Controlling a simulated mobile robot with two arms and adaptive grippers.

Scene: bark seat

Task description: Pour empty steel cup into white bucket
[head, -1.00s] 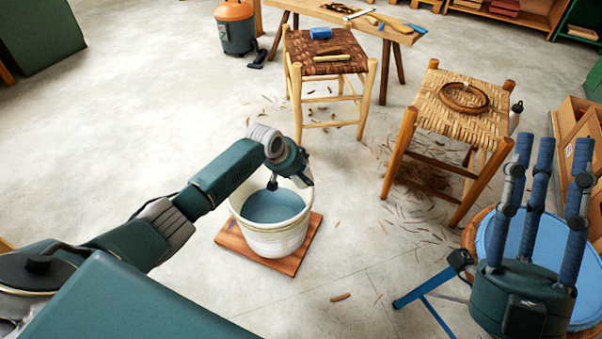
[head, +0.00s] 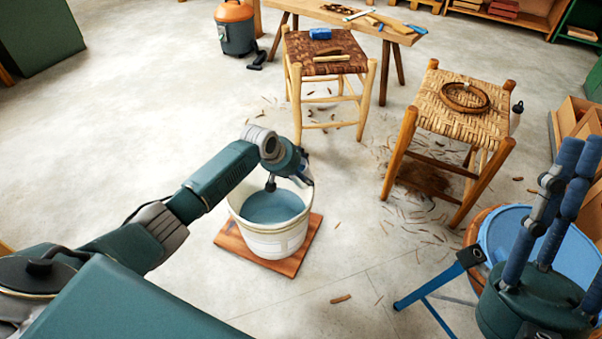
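The white bucket (head: 280,245) stands upright on the floor on a wooden board, with grey-blue liquid (head: 272,207) inside. My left arm reaches in from the left, and its gripper (head: 284,172) is at the bucket's far rim, over the opening. Its fingers are mostly hidden behind the wrist, so I cannot see whether they hold anything. I cannot make out a steel cup anywhere. My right gripper (head: 572,168) is at the bottom right, its long blue fingers spread upward and empty, partly cut off by the frame edge, in front of a blue basin.
The wooden board (head: 230,236) lies under the bucket. The blue basin (head: 497,232) sits on a blue-legged stand at the right. A dark-seated stool (head: 327,68) and a pale woven stool (head: 440,108) stand behind, with bark scraps around them. Floor left of the bucket is clear.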

